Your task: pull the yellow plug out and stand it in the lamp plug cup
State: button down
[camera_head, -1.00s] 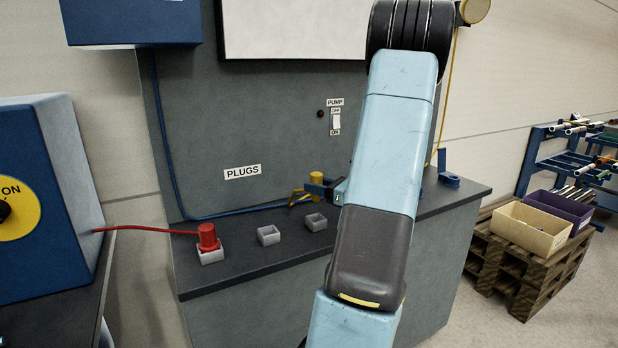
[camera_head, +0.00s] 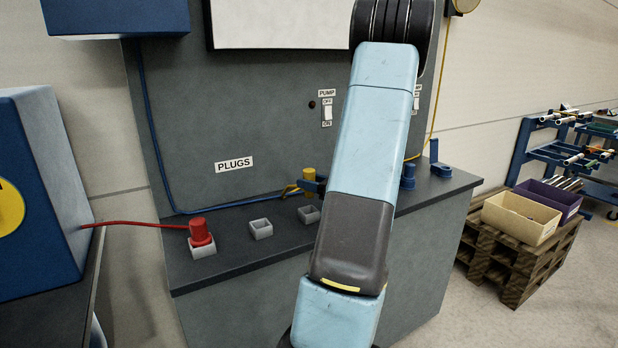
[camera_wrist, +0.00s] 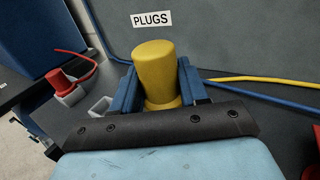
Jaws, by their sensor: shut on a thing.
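The yellow plug (camera_head: 309,175) is upright between the blue jaws of my gripper (camera_head: 314,185), above the back of the bench. In the wrist view the plug (camera_wrist: 157,70) fills the gap between the jaws (camera_wrist: 158,88), which are shut on it. Its lower end is hidden. A yellow cable (camera_wrist: 265,80) shows beside it. Two empty grey cups, a middle one (camera_head: 261,230) and a right one (camera_head: 308,215), stand on the bench, the right one just in front of the plug. I cannot read which cup is the lamp's.
A red plug (camera_head: 201,231) stands in a grey cup (camera_head: 203,248) at the left, its cable running to a blue box. Blue fixtures (camera_head: 440,171) stand at the bench's right. A back panel (camera_head: 250,110) rises behind. A blue cable (camera_head: 190,213) runs along the bench.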

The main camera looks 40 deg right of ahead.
jog(key=shift+f, duration=1.7)
jog(key=shift+a+f, duration=0.1)
jog(key=shift+f, duration=1.8)
dwell(0.6)
jog(key=c, duration=0.5)
grip_release()
jog(key=shift+s, duration=0.1)
jog(key=v, duration=1.3)
jog(key=shift+s, duration=0.3)
